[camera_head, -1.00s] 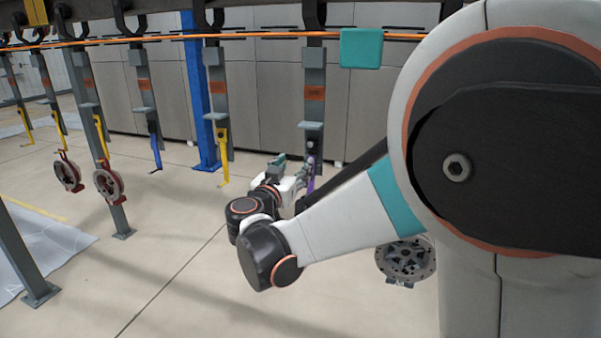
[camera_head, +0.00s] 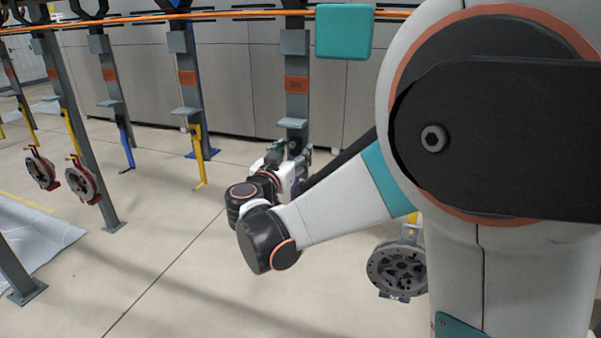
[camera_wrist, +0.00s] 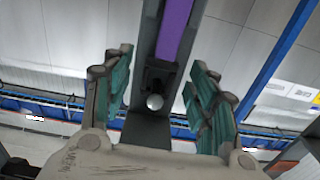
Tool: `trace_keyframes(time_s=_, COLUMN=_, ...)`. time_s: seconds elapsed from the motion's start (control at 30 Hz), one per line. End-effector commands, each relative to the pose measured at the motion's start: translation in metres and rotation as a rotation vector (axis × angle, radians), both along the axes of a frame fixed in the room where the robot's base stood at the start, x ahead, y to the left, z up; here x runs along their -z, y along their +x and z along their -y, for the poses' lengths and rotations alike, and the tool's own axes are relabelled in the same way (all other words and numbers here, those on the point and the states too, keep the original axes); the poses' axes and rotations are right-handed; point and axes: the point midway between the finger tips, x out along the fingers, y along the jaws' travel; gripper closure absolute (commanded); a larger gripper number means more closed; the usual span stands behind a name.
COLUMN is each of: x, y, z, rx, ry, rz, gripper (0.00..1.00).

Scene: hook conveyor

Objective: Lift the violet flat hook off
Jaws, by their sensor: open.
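The violet flat hook (camera_wrist: 176,28) shows in the wrist view as a violet strip at the top centre, in front of a dark grey hanger bar (camera_wrist: 145,25). A round silver knob (camera_wrist: 155,102) sits below the strip. My gripper (camera_wrist: 160,85) is open, with its teal-padded fingers on either side of the bar and knob. In the head view my gripper (camera_head: 288,158) is at the lower end of the hanger (camera_head: 297,105), and the hook is mostly hidden behind it. I cannot tell whether the fingers touch anything.
To the left hang a yellow hook (camera_head: 197,155), a blue hook (camera_head: 127,150) and red-brown round parts (camera_head: 80,183). A grey disc part (camera_head: 397,268) hangs to the right, beside my arm. An upright post (camera_head: 80,130) stands at left. The floor between is clear.

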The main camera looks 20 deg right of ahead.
Motion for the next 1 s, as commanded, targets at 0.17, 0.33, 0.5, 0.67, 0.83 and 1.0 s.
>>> trace_keyframes(time_s=0.17, x=0.0, y=-0.0001, z=-0.0006, rx=-0.001, ry=0.0, rz=0.0, gripper=0.47)
trace_keyframes(time_s=0.33, x=0.0, y=-0.0001, z=-0.0004, rx=0.0, ry=0.0, rz=0.0, gripper=0.76)
trace_keyframes(time_s=0.5, x=0.0, y=0.0, z=-0.0005, rx=-0.001, ry=0.0, rz=0.0, gripper=1.0)
trace_keyframes(time_s=0.67, x=-0.0003, y=-0.0001, z=-0.0004, rx=0.0, ry=0.0, rz=0.0, gripper=1.0)
trace_keyframes(time_s=0.83, x=-0.0009, y=0.0002, z=-0.0003, rx=0.0, ry=0.0, rz=0.0, gripper=1.0)
trace_keyframes(time_s=1.0, x=-0.0042, y=0.0013, z=0.0004, rx=0.0, ry=0.0, rz=0.0, gripper=1.0)
